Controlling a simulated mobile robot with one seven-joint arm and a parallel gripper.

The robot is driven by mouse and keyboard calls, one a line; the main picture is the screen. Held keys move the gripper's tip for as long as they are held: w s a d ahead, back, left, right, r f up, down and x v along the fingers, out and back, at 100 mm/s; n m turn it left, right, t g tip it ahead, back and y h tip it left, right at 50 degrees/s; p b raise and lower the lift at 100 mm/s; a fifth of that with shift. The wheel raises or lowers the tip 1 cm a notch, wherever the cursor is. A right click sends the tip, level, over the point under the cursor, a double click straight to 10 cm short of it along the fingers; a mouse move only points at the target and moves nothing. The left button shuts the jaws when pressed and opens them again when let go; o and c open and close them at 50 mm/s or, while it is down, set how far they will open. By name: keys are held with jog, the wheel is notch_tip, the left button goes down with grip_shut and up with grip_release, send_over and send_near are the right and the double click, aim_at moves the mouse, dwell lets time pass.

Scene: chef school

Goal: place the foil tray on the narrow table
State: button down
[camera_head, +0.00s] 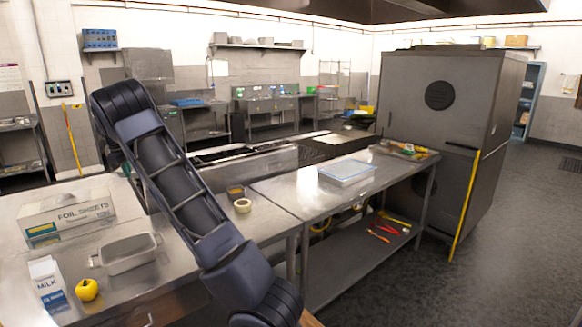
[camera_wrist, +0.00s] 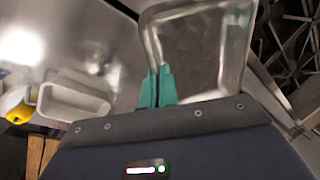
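In the wrist view a shiny grey tray with a rounded rim, which looks like the foil tray (camera_wrist: 203,45), fills the upper middle. My gripper (camera_wrist: 158,82) has its teal fingers close together on the tray's near-left rim. The head view shows neither the gripper nor this tray. A steel table (camera_head: 285,190) with a low shelf stands right of centre in the head view; I cannot tell whether it is the narrow table. A pale tray with handles (camera_head: 128,254) sits on the left counter and also shows in the wrist view (camera_wrist: 72,103).
The left counter holds a foil sheets box (camera_head: 68,218), a milk carton (camera_head: 50,285) and a yellow apple (camera_head: 87,290). A lidded container (camera_head: 347,172), a tape roll (camera_head: 243,205) and produce (camera_head: 405,150) are farther right. A large grey cabinet (camera_head: 440,110) stands behind.

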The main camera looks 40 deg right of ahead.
jog(key=s+d+m+g, duration=0.1)
jog(key=s+d+m, duration=0.1)
jog(key=d, duration=1.7)
jog(key=s+d+m, duration=0.3)
jog(key=d, duration=1.5)
jog(key=s+d+m, duration=0.2)
jog(key=s+d, duration=0.4)
jog(key=d, duration=0.4)
jog(key=s+d+m+g, duration=0.1)
jog(key=s+d, duration=0.6)
jog(key=d, duration=0.3)
jog(key=s+d+m, duration=0.2)
jog(key=s+d, duration=0.4)
jog(key=d, duration=0.4)
jog(key=shift+h, duration=0.4)
jog(key=a+x, duration=0.1)
jog(key=x, duration=0.5)
jog(key=a+x, duration=0.1)
jog(key=x, duration=0.6)
jog(key=a+f+x, duration=0.1)
jog(key=a+x, duration=0.1)
jog(key=x, duration=0.4)
jog(key=shift+s+f, duration=0.1)
jog(key=shift+f, duration=0.1)
jog(key=shift+f, duration=0.15)
jog(key=c, duration=1.8)
grip_release()
jog(key=shift+c, duration=0.2)
jog(key=shift+o, duration=0.8)
